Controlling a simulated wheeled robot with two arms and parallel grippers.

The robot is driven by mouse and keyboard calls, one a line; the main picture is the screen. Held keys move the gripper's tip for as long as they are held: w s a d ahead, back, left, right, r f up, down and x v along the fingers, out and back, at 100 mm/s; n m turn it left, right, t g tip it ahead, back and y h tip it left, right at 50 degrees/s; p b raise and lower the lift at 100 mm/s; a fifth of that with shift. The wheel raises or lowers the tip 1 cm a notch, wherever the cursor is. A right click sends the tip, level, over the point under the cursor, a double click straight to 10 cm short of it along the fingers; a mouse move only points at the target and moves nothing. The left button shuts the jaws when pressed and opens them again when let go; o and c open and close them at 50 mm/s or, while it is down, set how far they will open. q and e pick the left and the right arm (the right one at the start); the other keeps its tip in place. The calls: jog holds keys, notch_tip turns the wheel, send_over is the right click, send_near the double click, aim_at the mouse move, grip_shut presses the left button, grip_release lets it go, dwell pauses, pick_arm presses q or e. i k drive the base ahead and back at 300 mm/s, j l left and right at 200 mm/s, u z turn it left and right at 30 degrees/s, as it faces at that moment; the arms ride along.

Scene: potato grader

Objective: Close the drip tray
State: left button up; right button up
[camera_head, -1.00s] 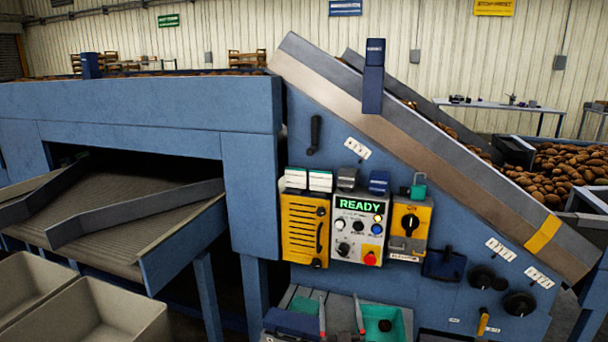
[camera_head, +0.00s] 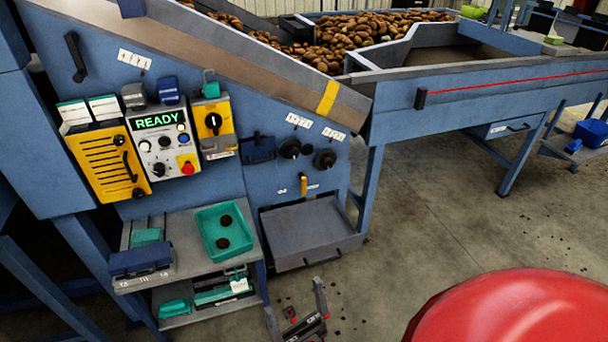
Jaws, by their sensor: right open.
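The drip tray appears to be the wide grey tray (camera_head: 312,232) low on the blue machine, under the black knobs and the yellow lever. It stands out from its opening (camera_head: 268,210), with its front lip (camera_head: 318,252) toward me. My right gripper (camera_head: 297,306) is at the bottom edge of the view, below and in front of the tray. Its two fingers are spread and empty, and it appears apart from the tray. My left gripper is out of view.
Left of the tray, a shelf stand (camera_head: 190,268) holds a teal tray (camera_head: 225,231) and a blue box (camera_head: 141,261). A blue machine leg (camera_head: 370,190) stands to the right. A large red rounded surface (camera_head: 510,310), not identifiable, fills the lower right. Floor between is open.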

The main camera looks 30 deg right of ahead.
aim_at(298, 234)
jog(key=z, duration=1.05)
jog(key=i+l, duration=0.2)
jog(key=i, duration=0.2)
jog(key=i+l, duration=0.15)
jog(key=i, duration=0.25)
